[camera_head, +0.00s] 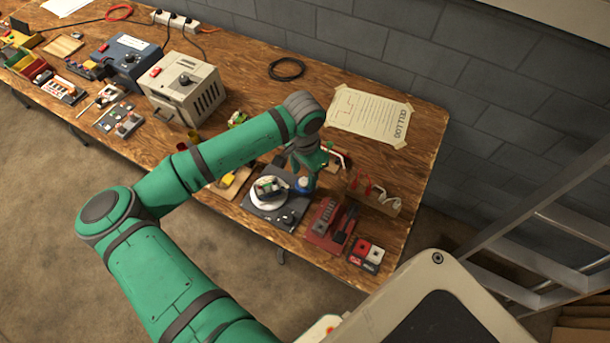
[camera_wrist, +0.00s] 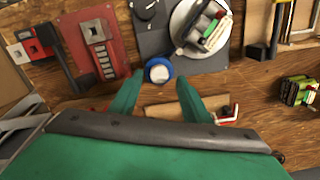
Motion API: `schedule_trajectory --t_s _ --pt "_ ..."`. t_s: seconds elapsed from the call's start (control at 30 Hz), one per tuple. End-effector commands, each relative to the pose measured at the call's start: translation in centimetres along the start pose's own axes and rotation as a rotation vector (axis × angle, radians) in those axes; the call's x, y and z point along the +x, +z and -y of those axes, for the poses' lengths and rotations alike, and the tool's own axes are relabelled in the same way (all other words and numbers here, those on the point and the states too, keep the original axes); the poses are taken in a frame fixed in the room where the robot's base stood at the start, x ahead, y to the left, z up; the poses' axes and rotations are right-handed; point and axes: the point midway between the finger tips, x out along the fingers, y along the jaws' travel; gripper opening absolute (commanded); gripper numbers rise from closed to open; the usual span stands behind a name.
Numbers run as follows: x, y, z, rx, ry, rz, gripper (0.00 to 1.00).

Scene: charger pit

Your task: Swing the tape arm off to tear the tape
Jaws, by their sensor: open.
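A round blue piece with a white top (camera_wrist: 158,70) sits at the edge of a dark plate (camera_wrist: 153,40) that carries a white disc (camera_wrist: 186,32). In the head view the blue piece (camera_head: 304,185) is right of the disc (camera_head: 267,196). A small dark and green block (camera_wrist: 205,25) rests on the disc. My gripper (camera_wrist: 159,78) is open, its green fingertips on either side of the blue piece in the wrist view; I cannot tell whether they touch it. I cannot make out clearly which part is the tape arm. My wrist partly hides this area in the head view.
A red base with a black lever (camera_head: 330,222) stands right of the plate. Red and black button boxes (camera_head: 367,255) are at the front edge. A wooden holder with red and white hooks (camera_head: 372,195) is behind. A paper sheet (camera_head: 370,113) lies on the wooden table.

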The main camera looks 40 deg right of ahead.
Motion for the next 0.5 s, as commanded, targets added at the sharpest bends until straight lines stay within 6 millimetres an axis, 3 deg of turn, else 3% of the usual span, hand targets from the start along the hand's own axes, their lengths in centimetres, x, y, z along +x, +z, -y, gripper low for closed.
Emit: schedule_trajectory --t_s 0.2,0.5 --pt "1.9 0.0 0.1 -0.001 0.0 -0.001 0.43" --pt "2.2 -0.2 -0.1 0.004 -0.001 -0.002 0.43"
